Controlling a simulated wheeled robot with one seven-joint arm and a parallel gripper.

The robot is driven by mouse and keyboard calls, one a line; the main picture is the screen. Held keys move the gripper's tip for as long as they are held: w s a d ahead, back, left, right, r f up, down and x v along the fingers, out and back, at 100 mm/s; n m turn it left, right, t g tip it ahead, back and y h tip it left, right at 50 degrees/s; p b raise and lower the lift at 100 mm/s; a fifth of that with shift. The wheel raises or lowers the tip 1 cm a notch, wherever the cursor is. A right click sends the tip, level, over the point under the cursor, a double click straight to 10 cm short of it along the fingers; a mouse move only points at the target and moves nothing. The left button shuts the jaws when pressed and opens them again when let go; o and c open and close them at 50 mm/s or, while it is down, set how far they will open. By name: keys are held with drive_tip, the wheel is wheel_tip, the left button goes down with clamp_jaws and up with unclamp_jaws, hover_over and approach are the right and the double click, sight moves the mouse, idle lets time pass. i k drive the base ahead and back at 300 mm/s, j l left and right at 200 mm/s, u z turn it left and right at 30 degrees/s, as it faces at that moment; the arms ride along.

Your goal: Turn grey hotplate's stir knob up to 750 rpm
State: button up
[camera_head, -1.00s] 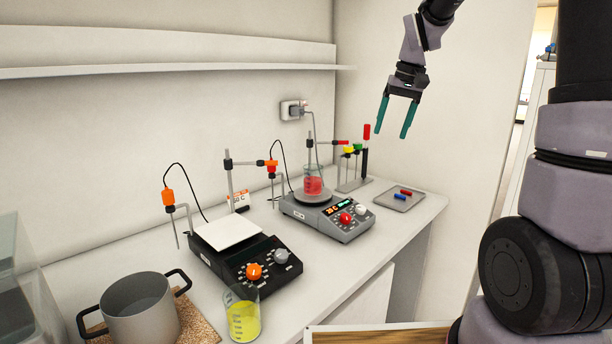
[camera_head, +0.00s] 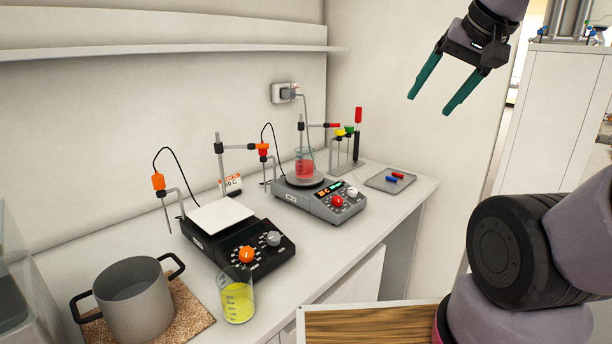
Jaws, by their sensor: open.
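The grey hotplate (camera_head: 318,208) stands towards the back of the white bench. Its front panel carries a red knob (camera_head: 338,201), a white knob (camera_head: 352,191) and a small lit display (camera_head: 330,190); the readings and knob labels are too small to read. A beaker of red liquid (camera_head: 305,164) sits on its round plate. My gripper (camera_head: 430,104) has two green fingers, spread apart and empty. It is in the air at the upper right, well above and to the right of the hotplate, touching nothing.
A black hotplate (camera_head: 213,245) with orange and grey knobs stands nearer. By it are a beaker of yellow liquid (camera_head: 238,302) and a grey pot (camera_head: 135,300).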

sight(352, 193)
drive_tip(key=l+u, duration=0.65)
drive_tip(key=u, duration=0.2)
drive_tip(key=i, duration=0.05)
